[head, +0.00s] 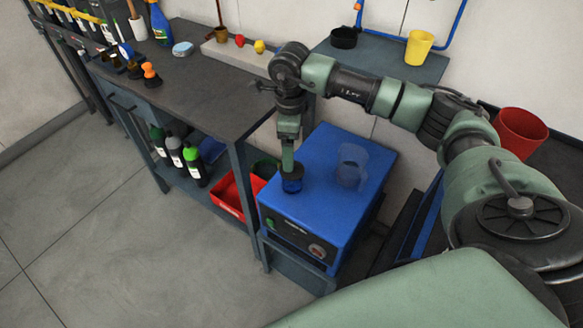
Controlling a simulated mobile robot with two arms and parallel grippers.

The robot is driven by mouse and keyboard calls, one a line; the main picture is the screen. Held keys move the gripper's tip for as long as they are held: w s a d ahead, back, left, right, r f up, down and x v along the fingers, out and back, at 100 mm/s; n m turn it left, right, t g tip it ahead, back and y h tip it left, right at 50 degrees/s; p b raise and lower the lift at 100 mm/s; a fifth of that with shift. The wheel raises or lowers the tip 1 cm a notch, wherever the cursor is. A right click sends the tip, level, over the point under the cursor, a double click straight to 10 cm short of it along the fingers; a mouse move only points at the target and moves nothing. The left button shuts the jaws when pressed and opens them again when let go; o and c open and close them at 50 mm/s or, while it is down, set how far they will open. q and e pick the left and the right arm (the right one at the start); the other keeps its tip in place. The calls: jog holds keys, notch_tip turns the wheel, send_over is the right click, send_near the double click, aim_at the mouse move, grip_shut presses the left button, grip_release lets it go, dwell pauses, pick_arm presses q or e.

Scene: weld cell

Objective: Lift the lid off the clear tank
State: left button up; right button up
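A small clear tank (292,186) stands on top of the blue machine (325,205), near its left edge; the blue shows through its walls. A dark round lid (298,174) sits at its top. My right gripper (289,168) points straight down from above, its fingertips at the lid. The fingers overlap in this view, so I cannot tell whether they are closed on the lid. A second clear, jug-like vessel (352,166) stands to the right on the same machine. My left gripper is not in view.
A dark workbench (190,85) with bottles and tools stands to the left. Below it are a red bin (228,197) and several bottles. A yellow cup (418,47) and a black bowl (344,37) stand behind; a red bucket (519,132) is at right. The floor at left is clear.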

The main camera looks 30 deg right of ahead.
aim_at(298, 173)
jog(key=shift+w+d+f, duration=0.1)
jog(key=shift+w+f, duration=0.1)
jog(key=shift+f, duration=0.4)
notch_tip(298, 173, down, 2)
jog(key=shift+s+f+p, duration=0.1)
jog(key=shift+f+p, duration=0.05)
jog(key=shift+p, duration=0.2)
jog(key=f, duration=0.4)
jog(key=shift+w+d+f+p, duration=0.25)
jog(key=shift+d+f+p, duration=0.1)
jog(key=shift+p, duration=0.05)
jog(key=c, duration=1.4)
